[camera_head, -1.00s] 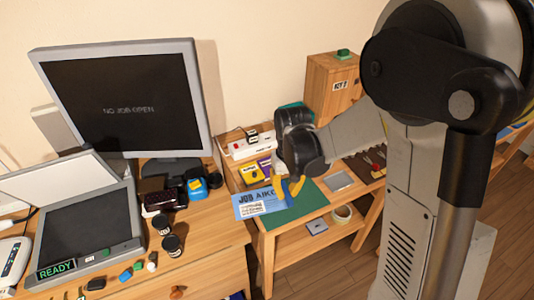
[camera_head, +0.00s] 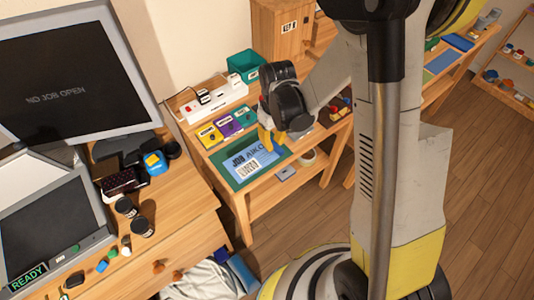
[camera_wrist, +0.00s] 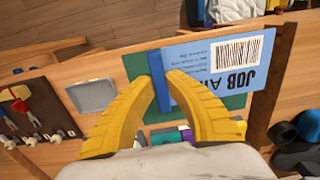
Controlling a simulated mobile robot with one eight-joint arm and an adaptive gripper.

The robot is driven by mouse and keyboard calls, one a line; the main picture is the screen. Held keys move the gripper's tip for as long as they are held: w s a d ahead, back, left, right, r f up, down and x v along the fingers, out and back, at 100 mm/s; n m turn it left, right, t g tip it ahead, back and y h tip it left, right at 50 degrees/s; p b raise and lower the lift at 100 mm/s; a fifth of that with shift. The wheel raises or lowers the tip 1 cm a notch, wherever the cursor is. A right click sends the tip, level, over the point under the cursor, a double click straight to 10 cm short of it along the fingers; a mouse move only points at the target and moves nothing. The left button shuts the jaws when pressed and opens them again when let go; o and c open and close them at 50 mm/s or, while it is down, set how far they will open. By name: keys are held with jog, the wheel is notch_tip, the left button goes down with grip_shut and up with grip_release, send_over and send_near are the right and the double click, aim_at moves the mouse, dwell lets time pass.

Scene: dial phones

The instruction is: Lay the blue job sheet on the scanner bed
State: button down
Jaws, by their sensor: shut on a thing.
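The blue job sheet (camera_head: 252,163), with dark lettering and a white barcode patch, is over the green mat (camera_head: 237,183) on the middle table. My gripper (camera_head: 272,141) is at its far edge, yellow fingers pointing down. In the wrist view my gripper (camera_wrist: 161,92) is shut on a raised blue strip at one edge of the sheet (camera_wrist: 205,52); the sheet reaches past the mat (camera_wrist: 135,65). I cannot tell how far it is above the mat. The scanner (camera_head: 85,243) stands at the left with its lid (camera_head: 35,178) raised, its dark bed (camera_head: 48,232) bare, and a READY display.
A monitor (camera_head: 60,80) reading NO JOB OPEN stands behind the scanner. Black jars (camera_head: 140,227), a blue-yellow box (camera_head: 155,162) and small items crowd the desk beside it. A white power strip (camera_head: 213,102), coloured boxes and a teal bin (camera_head: 243,64) line the middle table's back.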

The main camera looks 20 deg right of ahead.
jog(key=shift+w+a+f, duration=0.45)
jog(key=shift+a+f, duration=0.15)
jog(key=shift+a, duration=0.25)
jog(key=shift+f+b, duration=1.2)
jog(key=shift+f, duration=0.75)
jog(key=shift+f, duration=0.15)
jog(key=c, duration=1.5)
grip_release()
jog(key=shift+o, duration=0.2)
